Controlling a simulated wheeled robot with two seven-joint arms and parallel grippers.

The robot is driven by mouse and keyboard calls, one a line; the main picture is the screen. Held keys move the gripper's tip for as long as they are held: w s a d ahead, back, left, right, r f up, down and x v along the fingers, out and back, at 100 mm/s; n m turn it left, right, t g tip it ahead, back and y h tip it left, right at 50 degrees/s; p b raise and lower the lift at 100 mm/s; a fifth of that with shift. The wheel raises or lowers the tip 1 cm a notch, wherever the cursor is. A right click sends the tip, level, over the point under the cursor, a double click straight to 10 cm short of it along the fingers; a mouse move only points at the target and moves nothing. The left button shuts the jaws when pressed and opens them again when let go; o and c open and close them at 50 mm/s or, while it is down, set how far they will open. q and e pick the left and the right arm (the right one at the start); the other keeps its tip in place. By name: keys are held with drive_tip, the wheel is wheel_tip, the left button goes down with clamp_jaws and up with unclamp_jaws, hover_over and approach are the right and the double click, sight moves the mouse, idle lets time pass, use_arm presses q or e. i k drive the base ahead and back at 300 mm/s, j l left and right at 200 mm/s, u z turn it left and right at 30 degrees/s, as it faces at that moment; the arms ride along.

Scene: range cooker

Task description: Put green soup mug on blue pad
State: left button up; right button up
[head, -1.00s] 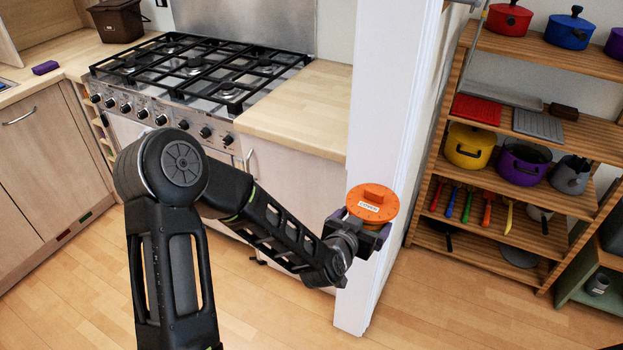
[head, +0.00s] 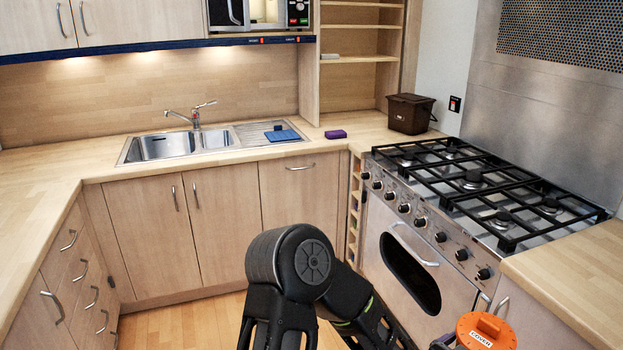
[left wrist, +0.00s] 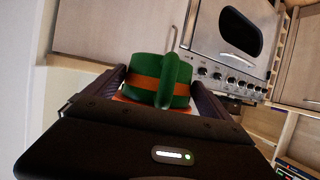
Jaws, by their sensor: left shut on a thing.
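The green soup mug (left wrist: 150,70) has an orange band and a green handle; it shows in the left wrist view between the fingers of my left gripper (left wrist: 160,92), which is shut on it. In the head view its orange lid (head: 486,331) with a white label shows at the bottom right, in front of the cooker; the mug's body is out of frame there. The blue pad (head: 283,135) lies on the drainer right of the sink, far from the mug. My right gripper is not in view.
A purple sponge-like block (head: 336,134) lies on the counter right of the drainer. A brown bin (head: 410,113) stands in the corner. The gas cooker (head: 480,190) is at the right. The sink (head: 165,146) and clear worktop (head: 60,175) are at the left.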

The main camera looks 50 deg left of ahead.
sight(282, 134)
drive_tip(key=i+j+u, duration=0.1)
drive_tip(key=j, duration=0.35)
drive_tip(key=i+j+u, duration=0.1)
drive_tip(key=i+j, duration=0.15)
drive_tip(key=j, duration=0.2)
drive_tip(key=i+j+u, duration=0.1)
drive_tip(key=j, duration=0.35)
drive_tip(key=i+j, duration=0.35)
drive_tip(key=i+j+u, duration=0.15)
drive_tip(key=j, duration=0.35)
drive_tip(key=i+j, duration=0.25)
drive_tip(key=j, duration=0.15)
drive_tip(key=i+j, duration=0.25)
drive_tip(key=j, duration=0.2)
drive_tip(key=i+j, duration=0.25)
drive_tip(key=j, duration=0.15)
drive_tip(key=i+j, duration=0.25)
drive_tip(key=j, duration=0.15)
